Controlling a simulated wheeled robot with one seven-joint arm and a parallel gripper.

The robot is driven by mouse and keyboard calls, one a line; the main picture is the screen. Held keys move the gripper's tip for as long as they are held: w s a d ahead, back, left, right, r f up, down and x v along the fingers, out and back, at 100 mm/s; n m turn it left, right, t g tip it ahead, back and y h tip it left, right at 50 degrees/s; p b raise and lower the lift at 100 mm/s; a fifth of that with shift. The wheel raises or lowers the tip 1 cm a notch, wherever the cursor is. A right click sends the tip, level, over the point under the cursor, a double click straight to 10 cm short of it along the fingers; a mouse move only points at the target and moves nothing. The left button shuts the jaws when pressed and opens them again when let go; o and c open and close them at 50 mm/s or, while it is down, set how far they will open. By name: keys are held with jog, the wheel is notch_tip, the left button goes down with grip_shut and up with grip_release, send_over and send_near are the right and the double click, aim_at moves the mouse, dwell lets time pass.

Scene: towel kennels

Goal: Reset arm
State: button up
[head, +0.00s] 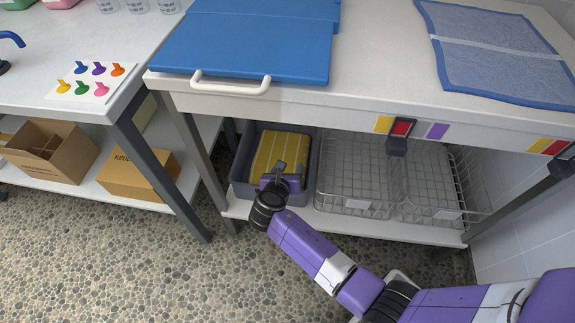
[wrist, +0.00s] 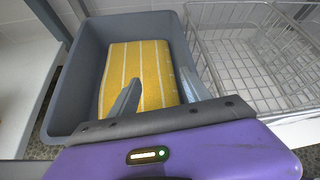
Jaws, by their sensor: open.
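My gripper (head: 280,170) is at the end of my purple arm, at the front opening of the lower shelf, in front of and over the grey bin. In the wrist view my gripper (wrist: 158,92) has its two fingers apart with nothing between them. A folded yellow towel with white stripes (wrist: 150,62) lies in the grey bin (wrist: 75,75), beyond and below the fingers. In the head view the yellow towel (head: 270,147) is partly hidden by my gripper, inside the grey bin (head: 240,170).
Wire baskets (head: 345,175) stand right of the bin on the lower shelf (head: 350,222). The white tabletop (head: 370,60) above carries a blue mat (head: 250,40) and a blue-edged pad (head: 500,60). A table leg (head: 190,140) stands left of the bin. Pebbled floor (head: 120,260) is open at front left.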

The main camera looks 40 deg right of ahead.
dwell(0.3)
jog(key=w+a+r+m+t+y, duration=0.3)
jog(key=w+a+m+t, duration=0.1)
jog(key=w+a+m, duration=0.15)
jog(key=s+a+r+m+t+y, duration=0.3)
jog(key=s+a+r+m+y, duration=0.15)
jog(key=s+a+m, duration=0.4)
jog(key=s+a+r+m+t+y, duration=0.1)
jog(key=s+r+m, duration=0.4)
jog(key=s, duration=0.5)
jog(key=s+a+r+m+y, duration=0.1)
jog(key=s+r+m, duration=0.4)
jog(key=s, duration=0.6)
jog(key=s+r+m+t, duration=0.1)
jog(key=s+r+m, duration=0.2)
jog(key=s+r, duration=0.55)
notch_tip(320, 180, up, 24)
jog(key=s+p, duration=0.1)
jog(key=p, duration=2.4)
jog(key=shift+s+a+f+p, duration=0.15)
jog(key=shift+s+f+p, duration=0.05)
jog(key=shift+p, duration=0.15)
